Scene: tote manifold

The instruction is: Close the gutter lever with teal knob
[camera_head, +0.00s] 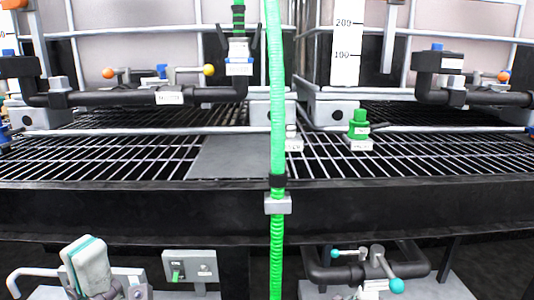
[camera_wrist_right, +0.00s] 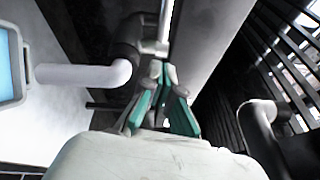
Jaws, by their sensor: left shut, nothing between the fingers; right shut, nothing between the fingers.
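In the head view, a lever with a teal knob (camera_head: 397,285) sits on dark pipework (camera_head: 340,272) below the grating at the lower right. A second, smaller teal knob (camera_head: 335,253) is on the same pipework, further left. My left gripper (camera_head: 88,264) is at the lower left, shut and empty, well apart from the teal knobs. My right gripper (camera_wrist_right: 163,80) shows in the right wrist view with its teal-padded fingers together and empty. Dark pipe parts and a pale rounded handle (camera_wrist_right: 85,74) are close beyond its fingers. No teal knob can be told there.
A green hose (camera_head: 277,120) hangs down the middle in front of the black shelf edge (camera_head: 120,210). A small grey box (camera_head: 190,264) stands at the lower left. Upper pipes carry levers with orange (camera_head: 109,73) and yellow (camera_head: 209,69) knobs. A grating (camera_wrist_right: 285,65) lies right in the wrist view.

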